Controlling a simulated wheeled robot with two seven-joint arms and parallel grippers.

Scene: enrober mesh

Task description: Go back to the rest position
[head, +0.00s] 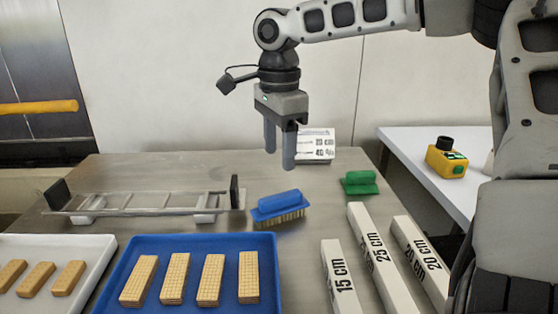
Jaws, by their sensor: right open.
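My right gripper (279,152) hangs fingers-down in the upper middle of the head view. Its two grey fingers are apart with nothing between them. It is above the far part of the metal table (210,165), behind the blue brush (278,205) and left of the green-handled tool (360,183). My right arm reaches in from the right side of the view. My left gripper is not in view.
A metal mesh frame (140,203) with black end plates stands at left. Bars marked 15 (340,275), 25 (376,260) and 20 cm (425,262) lie at right.

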